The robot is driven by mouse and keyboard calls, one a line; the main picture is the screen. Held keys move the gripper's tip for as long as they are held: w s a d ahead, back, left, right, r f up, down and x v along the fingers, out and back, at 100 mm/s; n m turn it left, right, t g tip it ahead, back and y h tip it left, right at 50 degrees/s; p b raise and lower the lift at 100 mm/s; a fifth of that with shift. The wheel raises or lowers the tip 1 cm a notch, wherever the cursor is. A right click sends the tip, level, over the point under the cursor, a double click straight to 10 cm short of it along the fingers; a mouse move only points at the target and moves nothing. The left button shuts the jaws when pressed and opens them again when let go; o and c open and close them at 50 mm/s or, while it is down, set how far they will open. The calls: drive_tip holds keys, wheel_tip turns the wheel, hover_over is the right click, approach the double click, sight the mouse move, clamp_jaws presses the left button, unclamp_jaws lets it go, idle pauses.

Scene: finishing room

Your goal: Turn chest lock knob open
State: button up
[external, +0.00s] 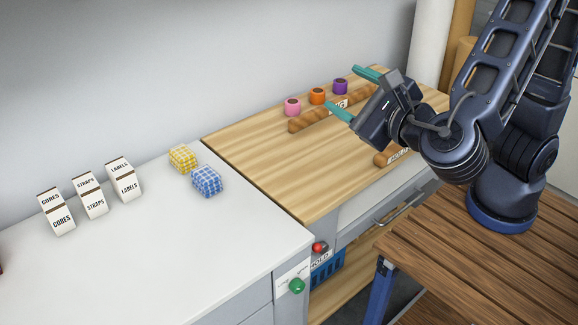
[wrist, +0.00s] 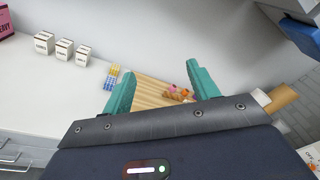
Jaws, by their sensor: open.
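A green round knob (external: 297,286) sits on a pale plate at the front right corner of the white cabinet. A red knob (external: 319,247) sits just behind it, near the drawer under the wooden top. I cannot tell which one is the chest lock knob, and neither shows in the wrist view. My gripper (external: 352,93) has teal fingers spread apart and is empty. It hangs above the far part of the wooden top, well away from both knobs. The fingers also show in the wrist view (wrist: 158,70).
Yellow (external: 183,158) and blue (external: 207,181) checked blocks and labelled boxes (external: 91,195) stand on the white counter (external: 150,255).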

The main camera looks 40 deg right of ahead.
drive_tip(key=s+a+n+y, duration=0.2)
drive_tip(key=s+a, duration=0.1)
approach(300, 289)
drive_tip(key=shift+t, duration=0.4)
drive_tip(key=w, duration=0.6)
drive_tip(key=w+f, duration=0.1)
drive_tip(key=w, duration=0.2)
drive_tip(key=shift+w, duration=0.2)
drive_tip(key=c, duration=1)
